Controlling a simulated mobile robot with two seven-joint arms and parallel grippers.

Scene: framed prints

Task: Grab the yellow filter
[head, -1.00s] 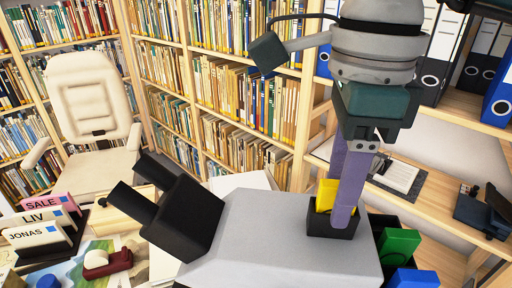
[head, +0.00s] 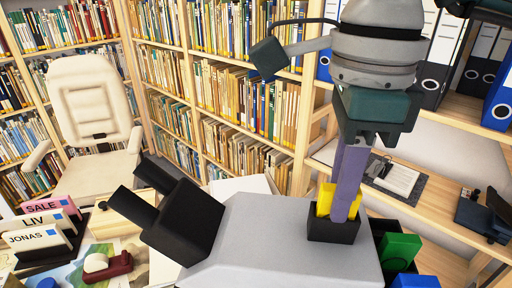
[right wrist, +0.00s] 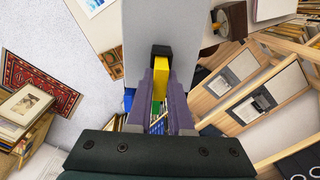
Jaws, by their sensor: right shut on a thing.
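The yellow filter (head: 324,199) stands upright in a small black holder (head: 328,232) on top of a grey device (head: 270,235). My right gripper (head: 345,212) points down with its purple fingers at the filter, shut on it. The fingers hide part of the filter in the head view. In the right wrist view the yellow filter (right wrist: 161,75) shows between the purple fingertips, beside the black holder (right wrist: 160,50). I cannot tell whether the filter is clear of the holder. My left gripper is not in view.
Black twin tubes (head: 150,205) stick out of the device's left end. A green block (head: 400,247) and a blue block (head: 414,281) lie right of the device. A desk with file cards (head: 45,230) is at left; shelves stand behind.

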